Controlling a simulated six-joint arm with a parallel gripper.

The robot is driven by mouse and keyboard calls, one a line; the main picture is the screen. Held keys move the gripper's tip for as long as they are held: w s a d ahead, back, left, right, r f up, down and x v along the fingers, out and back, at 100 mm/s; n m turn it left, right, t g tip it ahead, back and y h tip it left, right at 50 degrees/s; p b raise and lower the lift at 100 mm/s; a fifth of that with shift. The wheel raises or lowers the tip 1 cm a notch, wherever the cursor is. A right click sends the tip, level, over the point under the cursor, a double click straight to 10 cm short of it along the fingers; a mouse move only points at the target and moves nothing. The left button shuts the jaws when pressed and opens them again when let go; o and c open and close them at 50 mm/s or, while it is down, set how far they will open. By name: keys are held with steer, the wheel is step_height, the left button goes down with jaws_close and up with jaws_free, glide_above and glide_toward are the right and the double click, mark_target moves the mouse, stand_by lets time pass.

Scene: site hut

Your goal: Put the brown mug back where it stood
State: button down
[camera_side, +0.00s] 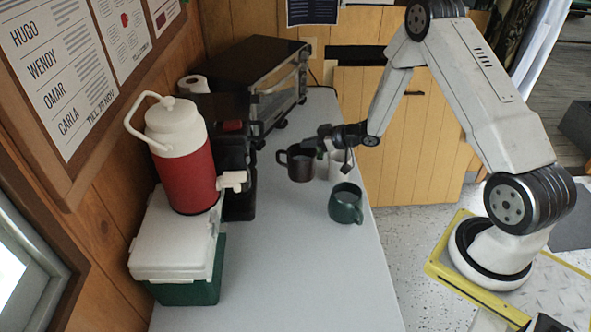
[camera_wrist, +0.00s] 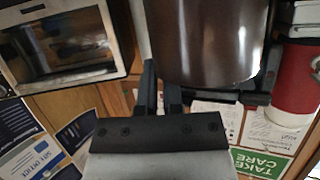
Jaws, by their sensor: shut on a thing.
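The brown mug (camera_side: 301,164) is in the side view over the middle of the counter, upright, with its handle to the left. My gripper (camera_side: 320,143) is shut on it at its upper right side. I cannot tell whether its base touches the counter. In the wrist view the brown mug (camera_wrist: 205,40) fills the top middle, and the two dark fingers of my gripper (camera_wrist: 161,88) reach its edge. A white mug (camera_side: 341,165) stands just right of it, partly behind my gripper. A green mug (camera_side: 346,205) stands nearer the camera on the counter.
A black coffee machine (camera_side: 238,170) and a red and white jug (camera_side: 184,165) on a green and white cooler (camera_side: 178,250) line the left. A toaster oven (camera_side: 275,80) stands behind. The counter (camera_side: 285,275) is clear in front.

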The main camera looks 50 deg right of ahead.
mark_target(299, 149)
steer(key=shift+w+d+f, duration=0.25)
steer(key=shift+w+f, duration=0.9)
steer(key=shift+f, duration=0.2)
steer(key=shift+w+d+f, duration=0.25)
steer(key=shift+w+f, duration=0.85)
steer(key=shift+f, duration=0.2)
steer(key=shift+w+f, duration=0.2)
steer(key=shift+f, duration=1.6)
steer(key=shift+f, duration=0.1)
steer(key=c, duration=0.8)
jaws_free()
steer(key=shift+f, duration=0.1)
